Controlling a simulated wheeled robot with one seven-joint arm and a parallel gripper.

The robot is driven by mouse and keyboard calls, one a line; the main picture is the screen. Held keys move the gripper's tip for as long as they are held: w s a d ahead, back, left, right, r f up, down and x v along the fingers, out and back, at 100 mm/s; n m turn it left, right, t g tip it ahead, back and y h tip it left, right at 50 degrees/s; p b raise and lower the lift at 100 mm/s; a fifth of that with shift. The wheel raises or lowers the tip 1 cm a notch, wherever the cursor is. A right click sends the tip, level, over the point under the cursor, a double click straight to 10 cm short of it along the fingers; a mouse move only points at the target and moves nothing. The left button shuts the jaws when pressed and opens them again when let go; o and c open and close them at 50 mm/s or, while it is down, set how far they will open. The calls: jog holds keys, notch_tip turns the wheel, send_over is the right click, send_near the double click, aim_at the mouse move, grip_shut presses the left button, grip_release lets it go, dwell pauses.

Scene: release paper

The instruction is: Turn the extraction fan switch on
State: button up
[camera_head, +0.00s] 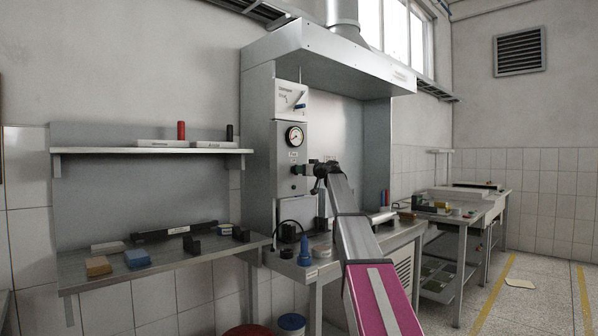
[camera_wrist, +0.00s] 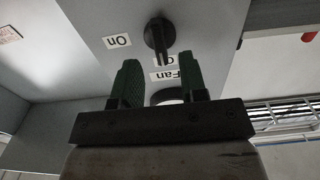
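The fan switch is a black rotary knob (camera_wrist: 158,35) on a grey panel, seen upside down in the wrist view. Its bar points down the picture toward a partly covered label beginning with "O", near the "Fan" label (camera_wrist: 165,76). The "On" label (camera_wrist: 118,41) is to its left. My gripper (camera_wrist: 160,72) has two green fingers spread apart with nothing between them; the knob is just beyond the tips, roughly centred between them. In the head view my gripper (camera_head: 308,171) is at the panel (camera_head: 294,188), below the gauge; the knob is hard to tell from the fingers there.
A round gauge (camera_head: 294,136) and a blue-handled control (camera_head: 300,106) are above the switch. The hood (camera_head: 330,52) overhangs the panel. A bench with a blue bottle (camera_head: 304,251) is below. A shelf (camera_head: 150,151) and side table (camera_head: 160,262) stand left.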

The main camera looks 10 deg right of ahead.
jog(key=x, duration=0.3)
grip_shut()
